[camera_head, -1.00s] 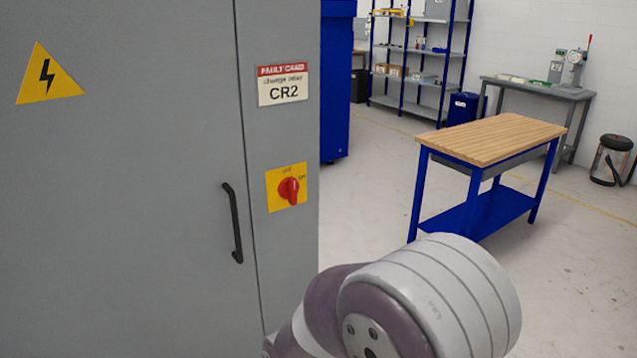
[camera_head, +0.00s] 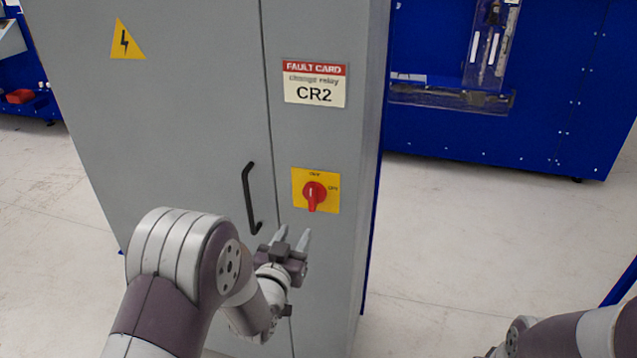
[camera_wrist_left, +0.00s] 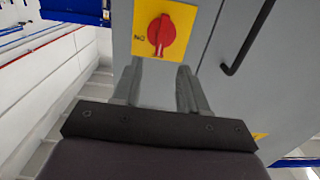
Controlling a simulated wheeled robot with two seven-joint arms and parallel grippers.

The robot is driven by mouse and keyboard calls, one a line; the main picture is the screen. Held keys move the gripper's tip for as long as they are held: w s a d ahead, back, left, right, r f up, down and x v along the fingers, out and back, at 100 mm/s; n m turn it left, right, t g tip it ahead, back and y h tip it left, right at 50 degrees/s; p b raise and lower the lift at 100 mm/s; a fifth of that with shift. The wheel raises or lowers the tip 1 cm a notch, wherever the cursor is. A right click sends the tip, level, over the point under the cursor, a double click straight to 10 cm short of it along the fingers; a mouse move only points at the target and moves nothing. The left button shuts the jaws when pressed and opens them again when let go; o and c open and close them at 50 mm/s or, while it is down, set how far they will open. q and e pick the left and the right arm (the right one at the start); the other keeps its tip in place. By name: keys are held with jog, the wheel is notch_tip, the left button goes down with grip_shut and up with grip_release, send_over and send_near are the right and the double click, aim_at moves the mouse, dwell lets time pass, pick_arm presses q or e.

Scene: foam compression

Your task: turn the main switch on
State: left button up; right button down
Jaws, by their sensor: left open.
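The main switch (camera_head: 314,195) is a red rotary knob on a yellow plate (camera_head: 301,178) on the grey cabinet's right-hand front strip. Its pointer stands about vertical, and labels are at the top and right of the plate. The switch also shows in the left wrist view (camera_wrist_left: 161,36), ahead of the fingers. My left gripper (camera_head: 293,239) is open and empty, just below and slightly left of the knob, with its fingers pointing toward the cabinet. It seems apart from the knob. Part of my right arm shows at bottom right, but its gripper is out of view.
The grey cabinet (camera_head: 200,110) has a black door handle (camera_head: 249,198) left of the switch, close to my left gripper. A fault card (camera_head: 315,83) reading CR2 is above the switch. A blue machine (camera_head: 560,90) stands behind at right. Open floor lies right of the cabinet.

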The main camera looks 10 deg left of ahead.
aim_at(311, 197)
pick_arm(q)
jog(key=w+p, duration=0.1)
jog(key=w, duration=0.3)
jog(key=w+p, duration=0.1)
jog(key=w, duration=0.3)
jog(key=w+p, duration=0.1)
jog(key=w, duration=0.3)
jog(key=shift+w+d+r+p, duration=0.1)
jog(key=shift+d+r+p, duration=0.15)
jog(key=shift+r+p, duration=0.1)
jog(key=shift+w+a+f, duration=0.15)
jog(key=shift+a, duration=0.15)
jog(key=shift+d, duration=0.1)
grip_shut()
